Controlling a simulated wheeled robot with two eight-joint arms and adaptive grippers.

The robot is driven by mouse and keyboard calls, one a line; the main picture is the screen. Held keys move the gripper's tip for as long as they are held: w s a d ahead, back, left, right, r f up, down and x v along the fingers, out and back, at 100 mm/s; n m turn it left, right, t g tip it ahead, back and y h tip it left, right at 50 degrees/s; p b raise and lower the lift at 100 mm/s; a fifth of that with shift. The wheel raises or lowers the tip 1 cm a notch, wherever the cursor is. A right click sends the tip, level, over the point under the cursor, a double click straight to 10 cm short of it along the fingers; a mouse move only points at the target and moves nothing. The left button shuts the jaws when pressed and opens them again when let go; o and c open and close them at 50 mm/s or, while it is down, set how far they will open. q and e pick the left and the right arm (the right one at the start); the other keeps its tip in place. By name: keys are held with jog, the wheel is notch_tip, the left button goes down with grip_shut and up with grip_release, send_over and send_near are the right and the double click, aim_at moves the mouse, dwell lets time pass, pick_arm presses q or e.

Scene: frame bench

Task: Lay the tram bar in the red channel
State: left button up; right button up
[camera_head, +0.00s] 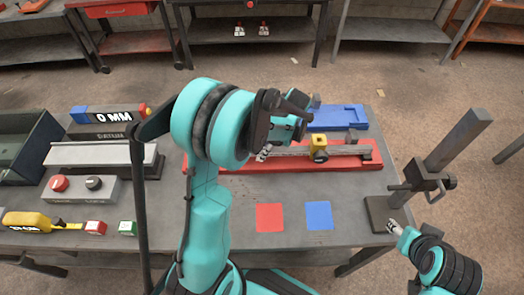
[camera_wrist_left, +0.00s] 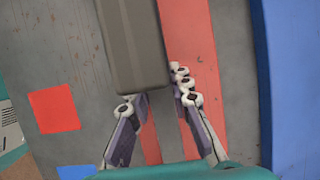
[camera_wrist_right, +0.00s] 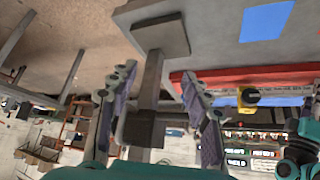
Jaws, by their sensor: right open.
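The red channel (camera_head: 345,163) lies across the bench top and also shows below the fingers in the left wrist view (camera_wrist_left: 197,40). My left gripper (camera_wrist_left: 158,103) is over it, its fingers against the end of a dark grey bar (camera_wrist_left: 135,40), which I take for the tram bar. The bar hides part of one finger and seems held above the channel, overlapping its near edge. My right gripper (camera_wrist_right: 158,82) is open and empty by a grey post stand (camera_head: 455,145), also in the right wrist view (camera_wrist_right: 153,75).
A yellow block (camera_head: 318,148) sits on the red channel, with a blue channel (camera_head: 335,117) behind it. Red (camera_head: 269,217) and blue (camera_head: 318,215) squares mark the bench front. A switch box (camera_head: 80,190) and a pale rail (camera_head: 90,154) stand at the left.

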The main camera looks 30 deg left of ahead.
pick_arm(q)
jog(key=o, duration=0.4)
jog(key=shift+o, duration=0.2)
jog(key=shift+r, duration=0.1)
jog(key=v, duration=1.2)
jog(key=shift+s, duration=0.1)
jog(key=s+d+n+t+h, duration=0.2)
jog(key=s+d+n+t, duration=0.1)
jog(key=s+n, duration=0.3)
jog(key=s+d+r+n+t+h, duration=0.1)
jog(key=s+d+n+t, duration=0.2)
jog(key=s+n+t, duration=0.2)
jog(key=shift+s+d+r+n+t+h, duration=0.2)
jog(key=shift+s+d+n+t+h, duration=0.2)
jog(key=shift+s+t, duration=0.55)
